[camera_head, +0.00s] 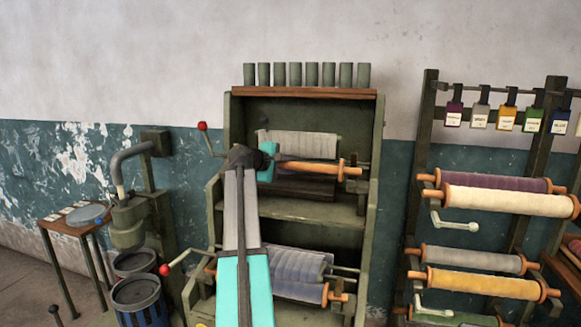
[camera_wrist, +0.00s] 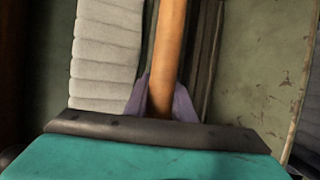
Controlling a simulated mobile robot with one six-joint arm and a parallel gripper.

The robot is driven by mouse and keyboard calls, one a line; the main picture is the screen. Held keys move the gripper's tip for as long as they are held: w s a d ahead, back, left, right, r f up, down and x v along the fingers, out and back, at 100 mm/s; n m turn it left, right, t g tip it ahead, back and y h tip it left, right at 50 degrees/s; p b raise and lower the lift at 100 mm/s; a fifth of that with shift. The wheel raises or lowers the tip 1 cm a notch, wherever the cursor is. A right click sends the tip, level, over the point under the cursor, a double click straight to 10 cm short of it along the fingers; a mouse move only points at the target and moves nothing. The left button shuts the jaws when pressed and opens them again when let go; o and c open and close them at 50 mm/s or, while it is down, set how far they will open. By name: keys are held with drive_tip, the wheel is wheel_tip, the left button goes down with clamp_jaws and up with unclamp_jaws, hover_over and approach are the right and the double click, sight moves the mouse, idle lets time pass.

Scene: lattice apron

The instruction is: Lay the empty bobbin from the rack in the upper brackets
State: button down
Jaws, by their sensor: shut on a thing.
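My gripper (camera_head: 262,162) is shut on the bare wooden bobbin (camera_head: 312,168), which lies roughly level across the upper opening of the green machine (camera_head: 370,225). The bobbin's flanged right end is near the right side post. My arm and gripper hide its left end. In the wrist view the orange-brown bobbin (camera_wrist: 168,50) runs up from the gripper, with purple patches beside it at the jaws. The upper brackets are too small and covered to make out, so I cannot tell whether the bobbin rests in them.
A pale ribbed roller (camera_head: 305,144) sits just behind the bobbin. Grey cups (camera_head: 312,74) line the machine's top shelf. A red-knobbed lever (camera_head: 203,126) sticks out left. The rack (camera_head: 428,130) at right holds several wound bobbins. Below, a lower roller (camera_head: 295,265) shows.

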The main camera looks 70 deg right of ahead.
sight(296, 177)
drive_tip(key=shift+f, duration=0.7)
idle(0.6)
drive_tip(key=shift+s+a+f+b, duration=0.1)
drive_tip(key=shift+f+b, duration=0.15)
drive_tip(key=shift+f, duration=0.25)
drive_tip(key=shift+s+a+f+b, duration=0.1)
drive_tip(key=shift+f+b, duration=0.1)
drive_tip(key=shift+f, duration=0.3)
idle(0.7)
drive_tip(key=c, duration=1.5)
unclamp_jaws()
drive_tip(key=shift+c, duration=0.2)
drive_tip(key=shift+w+a, duration=0.1)
drive_tip(key=shift+o, duration=0.5)
drive_tip(key=shift+b+v, duration=0.3)
drive_tip(key=shift+v, duration=0.8)
drive_tip(key=r+b+v, duration=0.1)
drive_tip(key=v, duration=1.1)
drive_tip(key=shift+d+r+b, duration=0.2)
drive_tip(key=shift+d+b, duration=0.05)
drive_tip(key=shift+b, duration=0.1)
drive_tip(key=shift+r, duration=0.15)
